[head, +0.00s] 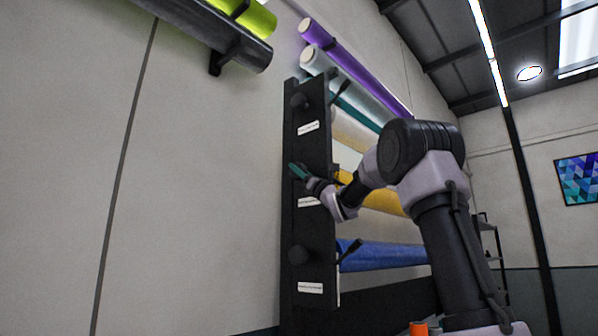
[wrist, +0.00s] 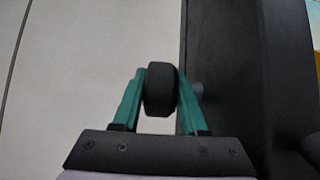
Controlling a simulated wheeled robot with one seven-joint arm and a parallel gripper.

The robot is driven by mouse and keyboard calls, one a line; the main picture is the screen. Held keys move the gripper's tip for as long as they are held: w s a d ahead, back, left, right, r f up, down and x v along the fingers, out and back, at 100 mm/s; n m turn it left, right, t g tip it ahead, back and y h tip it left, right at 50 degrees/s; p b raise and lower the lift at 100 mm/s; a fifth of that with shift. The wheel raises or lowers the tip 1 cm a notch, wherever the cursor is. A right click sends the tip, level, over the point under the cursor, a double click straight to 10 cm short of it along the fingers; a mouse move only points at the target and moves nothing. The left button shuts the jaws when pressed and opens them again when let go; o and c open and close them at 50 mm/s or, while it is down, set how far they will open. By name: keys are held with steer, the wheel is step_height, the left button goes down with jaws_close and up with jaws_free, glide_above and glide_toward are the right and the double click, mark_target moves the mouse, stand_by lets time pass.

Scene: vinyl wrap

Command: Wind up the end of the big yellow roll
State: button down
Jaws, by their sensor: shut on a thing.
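The big yellow roll (head: 385,200) lies in the middle of the black rack, partly hidden behind my arm. A bit of yellow also shows at the right edge of the wrist view (wrist: 315,133). My gripper (head: 298,172), with green fingers, is at the rack's end panel, level with the yellow roll. In the wrist view my gripper (wrist: 163,78) is shut on a round black knob (wrist: 160,90), one finger on each side. This knob sits on a short shaft from the dark panel. In the head view my fingers hide it. I cannot make out the roll's loose end.
The black end panel (head: 315,150) carries similar knobs above (head: 300,101) and below (head: 299,255), with white labels. A blue roll (head: 385,256) lies below the yellow one; a cream roll (head: 352,132) and purple roll (head: 350,62) lie above.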

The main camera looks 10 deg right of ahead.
steer(key=shift+t+y, duration=0.4)
steer(key=shift+t, duration=0.1)
steer(key=shift+c, duration=2.2)
jaws_free()
steer(key=v, duration=1.1)
